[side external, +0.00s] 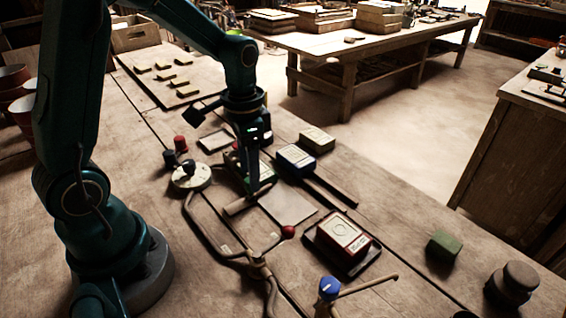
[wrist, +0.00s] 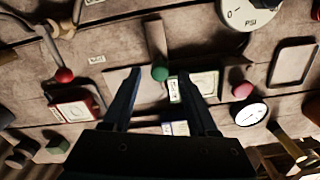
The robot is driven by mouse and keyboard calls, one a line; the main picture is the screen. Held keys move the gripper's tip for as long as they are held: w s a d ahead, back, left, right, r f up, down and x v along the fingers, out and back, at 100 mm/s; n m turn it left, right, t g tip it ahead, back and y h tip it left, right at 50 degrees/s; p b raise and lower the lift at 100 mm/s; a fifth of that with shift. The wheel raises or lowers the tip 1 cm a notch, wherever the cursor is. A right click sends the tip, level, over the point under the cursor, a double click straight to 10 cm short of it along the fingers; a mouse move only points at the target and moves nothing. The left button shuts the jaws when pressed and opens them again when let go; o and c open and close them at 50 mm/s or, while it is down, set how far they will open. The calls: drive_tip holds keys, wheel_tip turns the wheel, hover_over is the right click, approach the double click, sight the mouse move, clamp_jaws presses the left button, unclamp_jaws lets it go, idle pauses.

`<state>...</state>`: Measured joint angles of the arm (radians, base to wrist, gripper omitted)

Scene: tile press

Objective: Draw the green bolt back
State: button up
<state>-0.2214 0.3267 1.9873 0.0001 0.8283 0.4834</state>
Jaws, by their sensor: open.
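The green bolt's round green knob (wrist: 160,73) shows in the wrist view at the end of a short brownish bar (wrist: 156,38). In the side view the bar (side external: 238,207) lies beside my fingers, and the green knob is hidden there. My gripper (wrist: 160,78) is open and empty, its two fingers spread to either side of the knob in the wrist view. In the side view my gripper (side external: 253,190) points down close over the bar. I cannot tell whether the fingers touch the knob or bar.
A flat plate (side external: 287,205) lies right of my gripper. A red tile block (side external: 343,238), a blue one (side external: 295,160) and a green-edged one (wrist: 205,84) stand near. A red-balled lever (side external: 288,231), a blue knob (side external: 329,287) and a dial (side external: 190,178) stand around.

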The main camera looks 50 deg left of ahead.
drive_tip(key=shift+f, duration=0.7)
clamp_jaws()
idle(1.0)
